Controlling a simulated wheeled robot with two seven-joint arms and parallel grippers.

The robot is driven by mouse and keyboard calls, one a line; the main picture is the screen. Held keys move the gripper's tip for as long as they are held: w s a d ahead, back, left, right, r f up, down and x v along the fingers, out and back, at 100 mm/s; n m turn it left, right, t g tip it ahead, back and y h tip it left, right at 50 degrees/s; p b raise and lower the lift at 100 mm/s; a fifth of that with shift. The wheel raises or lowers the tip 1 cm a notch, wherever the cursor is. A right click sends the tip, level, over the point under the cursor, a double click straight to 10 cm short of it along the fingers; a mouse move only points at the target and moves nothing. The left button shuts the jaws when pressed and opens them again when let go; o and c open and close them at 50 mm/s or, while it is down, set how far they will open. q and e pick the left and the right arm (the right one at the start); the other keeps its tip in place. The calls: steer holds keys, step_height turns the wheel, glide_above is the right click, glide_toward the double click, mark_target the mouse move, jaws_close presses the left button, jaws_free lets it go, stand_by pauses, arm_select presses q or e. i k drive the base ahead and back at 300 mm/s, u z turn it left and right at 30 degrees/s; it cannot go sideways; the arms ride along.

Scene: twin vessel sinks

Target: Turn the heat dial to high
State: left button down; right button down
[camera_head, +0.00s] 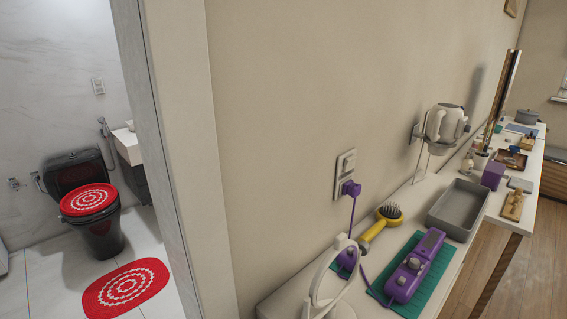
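A purple appliance (409,282) lies on a teal mat (446,261) on the near part of a long white counter. Round grey knobs stand on its upper face, one nearer (401,281) and one farther (414,263). Its far end carries a dark panel (431,240). I cannot make out which knob is the heat dial, nor any marks or setting. A purple plug (351,188) sits in the wall outlet, and its cord runs down toward the counter. Neither of my grippers is in view.
A yellow-handled brush (378,226) and a grey tray (459,208) are beside the appliance. A white curved object (317,285) stands at the near edge. A wall-mounted white device (445,123) hangs behind the tray. Wood floor is right of the counter; a wall edge (180,150) is left.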

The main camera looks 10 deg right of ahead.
mark_target(413, 263)
steer(key=u, duration=0.7)
steer(key=k, duration=0.35)
steer(key=z, duration=1.05)
